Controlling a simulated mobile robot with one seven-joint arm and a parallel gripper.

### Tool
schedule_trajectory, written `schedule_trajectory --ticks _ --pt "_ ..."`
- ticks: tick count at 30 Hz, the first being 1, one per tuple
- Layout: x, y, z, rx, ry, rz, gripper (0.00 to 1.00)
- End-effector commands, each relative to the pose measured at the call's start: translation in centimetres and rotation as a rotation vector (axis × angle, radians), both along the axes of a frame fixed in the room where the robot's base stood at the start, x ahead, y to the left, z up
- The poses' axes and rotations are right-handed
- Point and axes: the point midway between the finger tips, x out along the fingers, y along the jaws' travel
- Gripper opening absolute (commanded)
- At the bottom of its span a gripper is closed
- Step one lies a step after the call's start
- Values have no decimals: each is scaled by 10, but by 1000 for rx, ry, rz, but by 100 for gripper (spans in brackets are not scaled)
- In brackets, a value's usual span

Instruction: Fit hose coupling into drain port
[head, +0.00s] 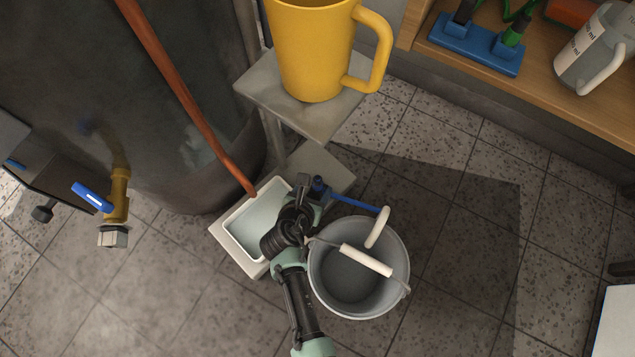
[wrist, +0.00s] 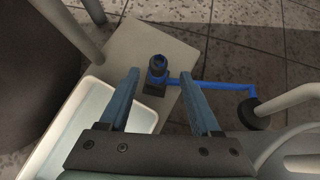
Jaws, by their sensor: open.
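A dark upright fitting with a blue collar (wrist: 157,68), which looks like the hose coupling, stands on a black block on a pale slab.
A white basin (head: 243,232) lies left of my gripper and a grey bucket (head: 397,262) right. A yellow mug (head: 312,45) stands on a raised grey ledge (head: 262,82) above. A copper pipe (head: 180,85) slants down to the basin.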

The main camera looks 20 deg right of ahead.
Motion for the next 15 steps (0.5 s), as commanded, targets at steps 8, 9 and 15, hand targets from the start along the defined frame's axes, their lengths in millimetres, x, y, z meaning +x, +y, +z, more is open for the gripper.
schedule_trajectory --ticks 8,9,15 --pt "11 -7 -13 0 -1 1 64" --pt "12 -8 -15 1 -2 0 64" --pt "25 -15 -30 0 -4 -1 64"
